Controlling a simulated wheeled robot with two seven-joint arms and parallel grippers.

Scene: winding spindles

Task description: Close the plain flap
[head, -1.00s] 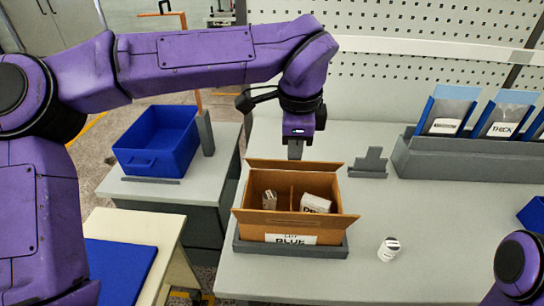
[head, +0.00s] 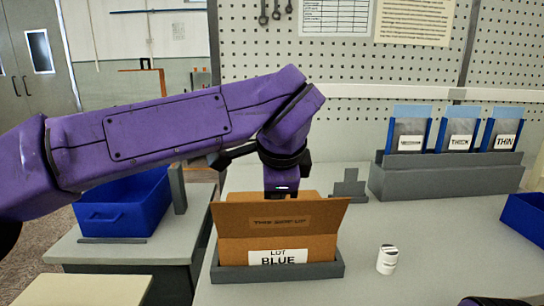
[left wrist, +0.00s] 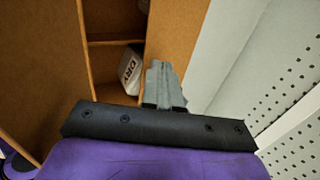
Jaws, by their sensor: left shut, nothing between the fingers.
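An open cardboard box (head: 236,250) with a "LOT BLUE" label sits in a grey tray (head: 335,270) in the head view. Its front flap (head: 250,222), printed "THIS SIDE UP", is raised and hides the inside. The plain flap (left wrist: 195,35) is the brown panel on the right in the left wrist view. A white "DRY" item (left wrist: 130,68) lies in a compartment inside. My left gripper (left wrist: 163,85) is shut and empty at the plain flap; contact cannot be told. In the head view its fingertips are hidden behind the box.
A small white cylinder (head: 387,260) stands right of the box. A grey stepped block (head: 348,185) and a grey rack (head: 440,178) with blue holders are behind. A blue bin (head: 125,210) stands on the left table. A perforated panel (head: 270,60) rises behind.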

